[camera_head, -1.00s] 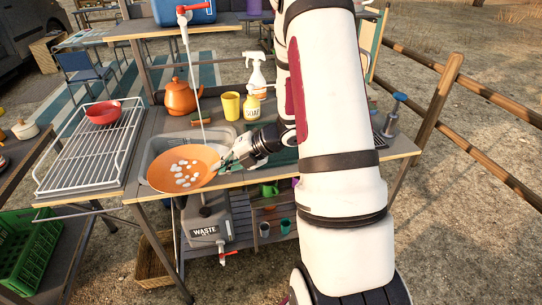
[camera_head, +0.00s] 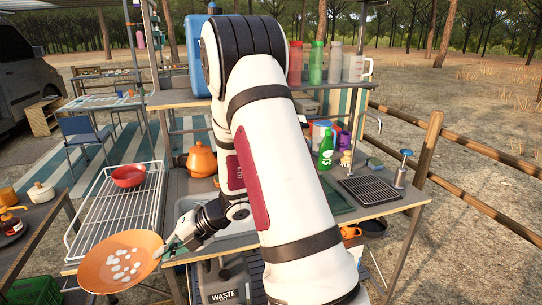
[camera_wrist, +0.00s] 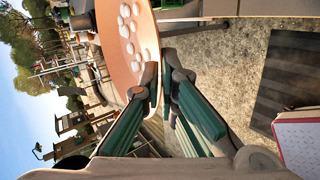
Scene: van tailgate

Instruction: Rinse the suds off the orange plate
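The orange plate (camera_head: 96,270) is held out at the lower left in the head view, tilted so its face shows. Several white suds patches (camera_head: 124,265) lie on that face. My gripper (camera_head: 168,248) is shut on the plate's right rim; the wrist view also shows the fingers at the rim of the plate (camera_wrist: 115,58). The plate is left of the grey sink basin (camera_head: 240,239) and in front of the wire drying rack, not over the basin. The blue water container (camera_head: 197,58) stands on the shelf, partly behind my arm. Its tap and any stream are hidden.
The wire drying rack (camera_head: 92,222) holds a red bowl (camera_head: 128,176). An orange kettle (camera_head: 201,160) stands behind the basin. A green bottle (camera_head: 326,150) and a black grate (camera_head: 369,190) are on the right. The waste container (camera_head: 225,278) sits below.

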